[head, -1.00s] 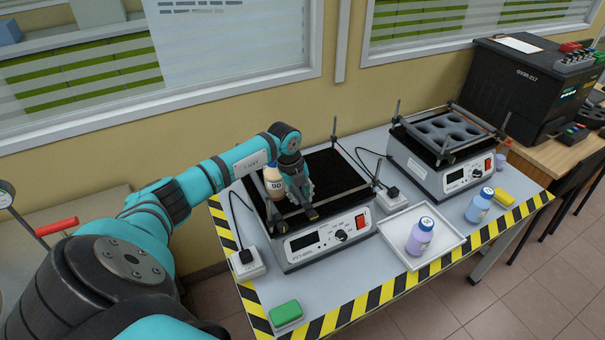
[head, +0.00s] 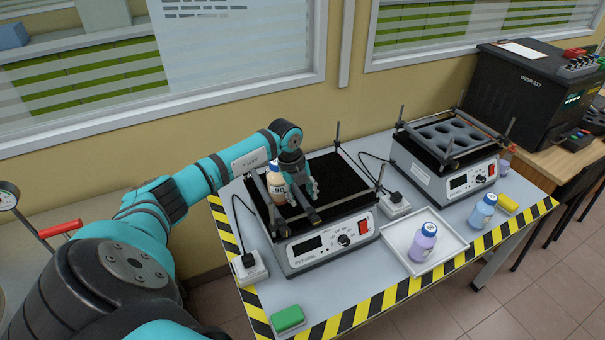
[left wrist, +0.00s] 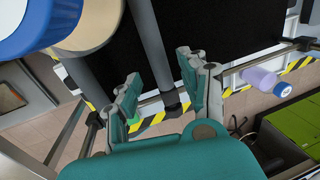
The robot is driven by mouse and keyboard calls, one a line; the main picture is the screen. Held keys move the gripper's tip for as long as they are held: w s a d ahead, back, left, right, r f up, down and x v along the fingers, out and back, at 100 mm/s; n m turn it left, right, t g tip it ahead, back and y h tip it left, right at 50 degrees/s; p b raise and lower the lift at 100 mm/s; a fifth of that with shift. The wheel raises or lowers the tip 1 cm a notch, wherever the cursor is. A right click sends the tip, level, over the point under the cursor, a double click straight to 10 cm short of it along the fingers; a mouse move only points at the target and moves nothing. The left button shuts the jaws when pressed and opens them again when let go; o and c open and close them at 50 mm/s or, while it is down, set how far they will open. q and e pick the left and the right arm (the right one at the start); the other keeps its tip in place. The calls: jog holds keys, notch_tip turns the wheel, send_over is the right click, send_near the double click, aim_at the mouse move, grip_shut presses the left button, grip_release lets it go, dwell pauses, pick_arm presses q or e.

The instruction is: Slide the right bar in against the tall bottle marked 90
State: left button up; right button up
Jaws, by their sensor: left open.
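The tall bottle marked 90 (head: 276,184), tan with a white label, stands at the left side of the black platform of the front shaker (head: 331,250). In the left wrist view its blue cap (left wrist: 32,22) and cream body (left wrist: 97,32) fill the upper left. The right bar (left wrist: 148,48) is a grey rod running to a dark clamp at the platform edge. My left gripper (head: 302,214) is low over the platform just right of the bottle. In the left wrist view its open fingers (left wrist: 158,82) stand on either side of the bar. My right gripper is out of view.
A white tray (head: 449,262) with a purple bottle (head: 423,242) lies right of the shaker. A green block (head: 287,318) lies at the front. Upright posts rise at the platform corners.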

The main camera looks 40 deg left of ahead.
pick_arm(q)
notch_tip(320, 180, up, 10)
jog(key=s, duration=0.2)
jog(key=shift+a+f, duration=0.15)
jog(key=shift+a, duration=0.2)
